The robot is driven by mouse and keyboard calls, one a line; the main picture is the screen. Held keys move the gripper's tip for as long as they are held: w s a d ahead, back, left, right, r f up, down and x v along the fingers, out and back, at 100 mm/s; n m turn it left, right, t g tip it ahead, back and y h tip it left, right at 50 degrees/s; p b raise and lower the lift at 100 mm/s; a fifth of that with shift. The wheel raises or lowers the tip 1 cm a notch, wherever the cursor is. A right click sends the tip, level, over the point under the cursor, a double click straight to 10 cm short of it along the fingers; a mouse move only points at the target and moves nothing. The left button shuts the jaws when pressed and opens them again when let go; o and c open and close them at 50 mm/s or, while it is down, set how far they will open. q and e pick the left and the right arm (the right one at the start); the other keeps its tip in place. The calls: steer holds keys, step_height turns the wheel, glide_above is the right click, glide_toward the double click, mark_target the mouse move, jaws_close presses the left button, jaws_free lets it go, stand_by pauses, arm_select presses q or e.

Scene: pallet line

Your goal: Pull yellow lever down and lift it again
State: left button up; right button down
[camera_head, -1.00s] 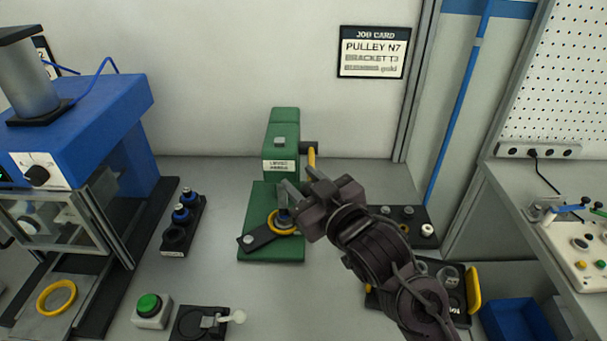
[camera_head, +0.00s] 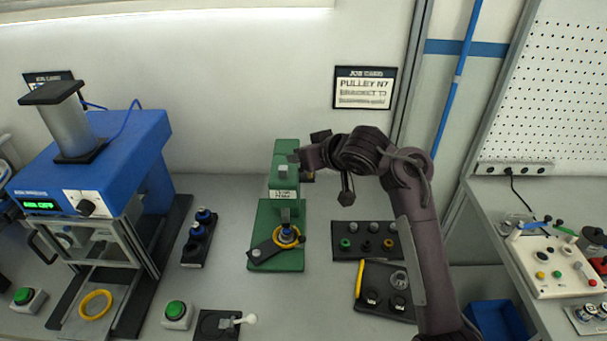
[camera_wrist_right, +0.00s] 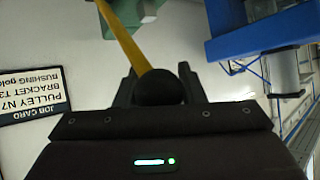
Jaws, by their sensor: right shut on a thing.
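The green lever press (camera_head: 277,220) stands on the bench in the middle of the head view. My right gripper (camera_head: 308,156) is at the upper right of the press column, above the dark lever hub (camera_head: 308,176). In the right wrist view, the fingers (camera_wrist_right: 158,78) are shut on the black ball knob (camera_wrist_right: 160,90) at the end of the yellow lever (camera_wrist_right: 122,38). The yellow bar runs away from the knob toward the upper left. In the head view the lever is hidden behind the gripper. My left gripper is not in view.
A blue press machine (camera_head: 105,165) stands left. Dark part trays (camera_head: 345,256) lie right of the green press, below my arm. A job card (camera_head: 364,88) hangs behind.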

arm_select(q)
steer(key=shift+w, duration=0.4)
arm_select(e)
steer(key=shift+w+d+r+m+g, duration=0.1)
steer(key=shift+w+r+g, duration=0.2)
steer(key=shift+w, duration=0.2)
steer(key=shift+w+a+r+m+g, duration=0.15)
steer(key=shift+w+r, duration=0.2)
steer(key=shift+w, duration=0.2)
steer(key=shift+w+d+r+m+g, duration=0.15)
steer(key=shift+w+r+g, duration=0.15)
steer(key=shift+w, duration=0.2)
steer(key=c, duration=1.3)
jaws_free()
steer(key=o, duration=0.3)
steer(key=shift+w+d+f, duration=0.1)
steer(key=shift+w, duration=0.15)
steer(key=shift+o, duration=0.2)
steer(key=shift+s, duration=0.1)
